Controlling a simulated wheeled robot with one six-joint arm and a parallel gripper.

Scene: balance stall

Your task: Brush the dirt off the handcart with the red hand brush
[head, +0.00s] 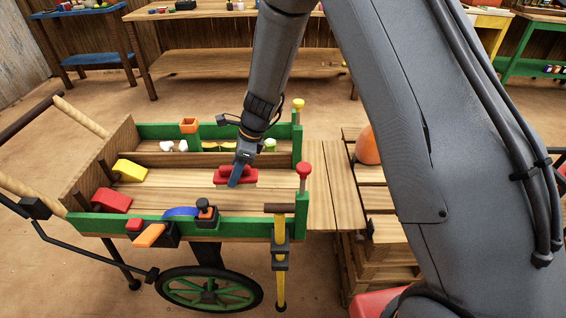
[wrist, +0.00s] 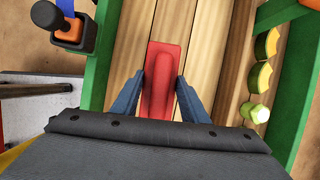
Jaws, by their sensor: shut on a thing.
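The handcart is a wooden-bedded cart with green side rails (head: 240,223) and a green spoked wheel, in the middle left of the head view. The red hand brush (head: 222,174) is at the cart bed, right of its middle. My gripper (head: 238,177) is above the bed with its blue fingers shut on the brush. In the wrist view the red brush (wrist: 161,75) lies between the two fingers (wrist: 160,95) over the bed planks (wrist: 208,45). The brush's bristles are mostly hidden, and I cannot tell whether they touch the bed. No dirt is clearly visible on the planks.
A yellow wedge (head: 129,170) and a red wedge (head: 112,200) sit at the bed's left end. An orange cup (head: 189,126) is at the far rail. Tools hang on the near rail. Wooden pallets (head: 382,200) with an orange round thing stand to the right.

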